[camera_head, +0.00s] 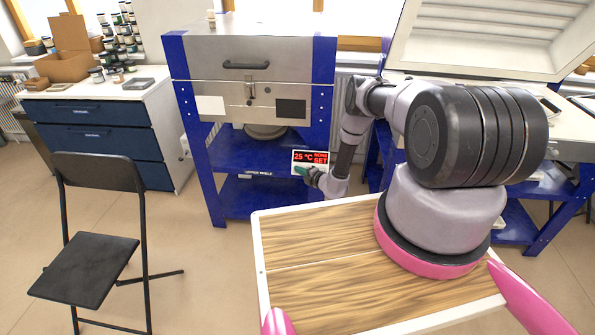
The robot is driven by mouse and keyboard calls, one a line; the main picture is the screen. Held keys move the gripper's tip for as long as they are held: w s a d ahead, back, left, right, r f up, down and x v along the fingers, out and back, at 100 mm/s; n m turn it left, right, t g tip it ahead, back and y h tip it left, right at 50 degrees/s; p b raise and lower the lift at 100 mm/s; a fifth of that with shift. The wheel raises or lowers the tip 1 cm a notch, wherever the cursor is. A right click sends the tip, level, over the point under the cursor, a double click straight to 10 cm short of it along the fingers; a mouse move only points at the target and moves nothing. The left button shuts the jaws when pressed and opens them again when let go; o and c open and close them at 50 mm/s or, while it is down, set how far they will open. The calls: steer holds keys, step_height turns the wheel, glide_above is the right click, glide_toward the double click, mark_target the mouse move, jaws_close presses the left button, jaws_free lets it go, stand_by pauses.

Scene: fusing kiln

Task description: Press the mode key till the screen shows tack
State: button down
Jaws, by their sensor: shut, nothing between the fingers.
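The kiln (214,66) is a steel box with a closed lid on a blue stand (214,189). A small controller screen (309,156) sits low at the stand's right front. It is lit red on black and reads 25 °C, with small words at its right that look like NONE above SET. My gripper (303,171) is shut and empty, with its tip at the lower edge of the controller. The mode key cannot be made out; my gripper and wrist cover the area just below the screen. Whether the tip touches a key cannot be told.
A second kiln (480,38) with its lid raised stands at the right behind my arm. A black folding chair (85,270) stands at the left front. A white cabinet with blue drawers (92,141) is behind it. Floor is free between chair and kiln stand.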

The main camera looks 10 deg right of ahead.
steer(key=shift+w+d+f, duration=0.1)
steer(key=shift+w+f, duration=0.1)
steer(key=shift+w, duration=0.05)
steer(key=shift+w+d+f, duration=0.1)
steer(key=shift+w+f, duration=0.2)
stand_by(0.9)
steer(key=shift+r, duration=0.1)
steer(key=shift+s+a+r, duration=0.2)
steer(key=shift+s+r, duration=0.3)
steer(key=shift+s, duration=0.15)
steer(key=s+r, duration=0.1)
steer(key=s, duration=0.1)
steer(key=s+a+r, duration=0.1)
steer(key=r, duration=0.1)
steer(key=shift+s+a, duration=0.1)
steer(key=shift+s, duration=0.25)
stand_by(1.5)
